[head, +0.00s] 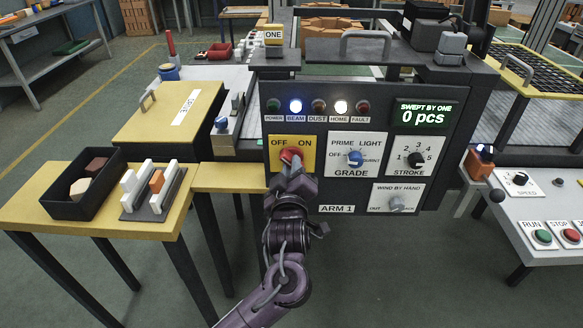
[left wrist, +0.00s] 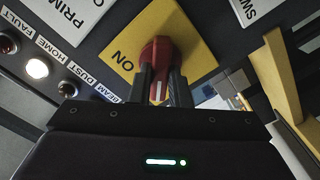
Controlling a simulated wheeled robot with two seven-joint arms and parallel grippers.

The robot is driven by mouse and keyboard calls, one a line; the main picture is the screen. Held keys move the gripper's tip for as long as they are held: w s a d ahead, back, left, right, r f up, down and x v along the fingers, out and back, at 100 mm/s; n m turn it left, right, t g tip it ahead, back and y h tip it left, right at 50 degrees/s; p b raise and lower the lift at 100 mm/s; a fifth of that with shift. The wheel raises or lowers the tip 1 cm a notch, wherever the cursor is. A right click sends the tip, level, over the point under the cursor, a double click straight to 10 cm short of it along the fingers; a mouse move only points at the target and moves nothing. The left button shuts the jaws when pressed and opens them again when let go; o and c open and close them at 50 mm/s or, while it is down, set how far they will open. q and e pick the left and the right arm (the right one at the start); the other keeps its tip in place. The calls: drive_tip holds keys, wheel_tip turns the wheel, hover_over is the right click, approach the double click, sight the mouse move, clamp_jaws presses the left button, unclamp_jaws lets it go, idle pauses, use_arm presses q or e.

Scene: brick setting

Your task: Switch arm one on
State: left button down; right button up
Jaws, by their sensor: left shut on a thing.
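The arm one panel (head: 437,132) is a dark upright board with a label reading ARM 1. Its red OFF/ON knob (head: 291,155) sits on a yellow plate (head: 275,143) at the panel's left. My left gripper (head: 292,166) reaches up to the knob from below and covers part of it. In the left wrist view its fingers are shut on the red knob (left wrist: 158,54), and a white mark shows on the knob between them. The word ON stands beside the knob there. The BEAM lamp (head: 296,106) and HOME lamp (head: 341,107) are lit. My right gripper is not in view.
The panel also carries a blue GRADE knob (head: 355,157), a black STROKE knob (head: 416,160), a grey WIND BY HAND knob (head: 397,203) and a display (head: 424,114) reading 0 pcs. A yellow table (head: 120,224) with a black tray (head: 60,205) stands at the left.

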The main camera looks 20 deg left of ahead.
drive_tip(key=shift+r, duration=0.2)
use_arm(q)
drive_tip(key=shift+m+p, duration=8.65)
drive_tip(key=shift+m, duration=0.25)
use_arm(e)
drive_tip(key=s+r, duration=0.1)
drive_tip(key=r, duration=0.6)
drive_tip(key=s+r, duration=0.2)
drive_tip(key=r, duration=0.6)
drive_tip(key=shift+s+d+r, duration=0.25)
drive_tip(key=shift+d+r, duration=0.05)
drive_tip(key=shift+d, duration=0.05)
use_arm(q)
drive_tip(key=c, duration=1.4)
unclamp_jaws()
drive_tip(key=shift+o, duration=0.2)
